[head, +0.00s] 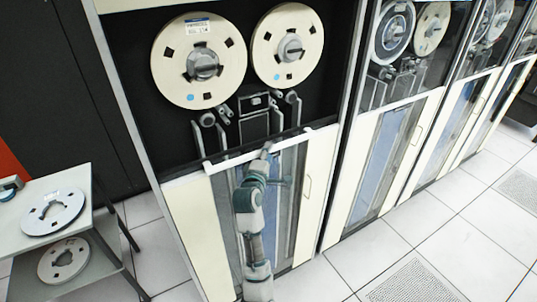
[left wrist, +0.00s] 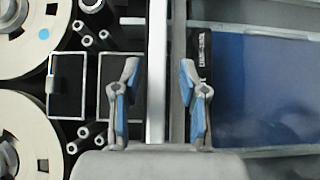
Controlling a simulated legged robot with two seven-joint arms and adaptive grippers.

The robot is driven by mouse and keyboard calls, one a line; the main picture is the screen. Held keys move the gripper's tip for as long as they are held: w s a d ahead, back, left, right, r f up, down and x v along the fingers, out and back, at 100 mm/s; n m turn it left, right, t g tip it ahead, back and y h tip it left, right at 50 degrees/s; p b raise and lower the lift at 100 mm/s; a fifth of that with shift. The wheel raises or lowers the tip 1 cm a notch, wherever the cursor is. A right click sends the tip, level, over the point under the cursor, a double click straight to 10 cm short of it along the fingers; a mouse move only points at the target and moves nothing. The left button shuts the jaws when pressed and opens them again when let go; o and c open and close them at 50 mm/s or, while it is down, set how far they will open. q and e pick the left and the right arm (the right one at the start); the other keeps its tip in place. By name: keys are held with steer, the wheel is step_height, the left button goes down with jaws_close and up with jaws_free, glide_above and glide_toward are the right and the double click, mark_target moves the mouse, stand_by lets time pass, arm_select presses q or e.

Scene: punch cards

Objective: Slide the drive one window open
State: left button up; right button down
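Drive one is the nearest cabinet, with two cream reels (head: 198,60) (head: 287,46) on its black upper panel. My left gripper (head: 270,147) is at the middle of this bar, partly hidden by my own arm. In the left wrist view my left gripper (left wrist: 158,72) has its two blue-padded fingers apart, with the pale bar (left wrist: 157,30) running between them. Contact with the bar is not clear. My right gripper is out of view.
More tape drives (head: 408,95) stand in a row to the right. A small grey table (head: 95,245) with loose reels (head: 54,211) stands at the left. The white tiled floor (head: 450,215) at the right is clear.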

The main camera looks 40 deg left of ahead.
arm_select(q)
steer(key=shift+s+a, duration=0.1)
steer(key=shift+a, duration=0.05)
steer(key=v, duration=1.1)
steer(key=shift+s+d, duration=0.2)
steer(key=shift+s, duration=0.15)
steer(key=shift+f, duration=0.1)
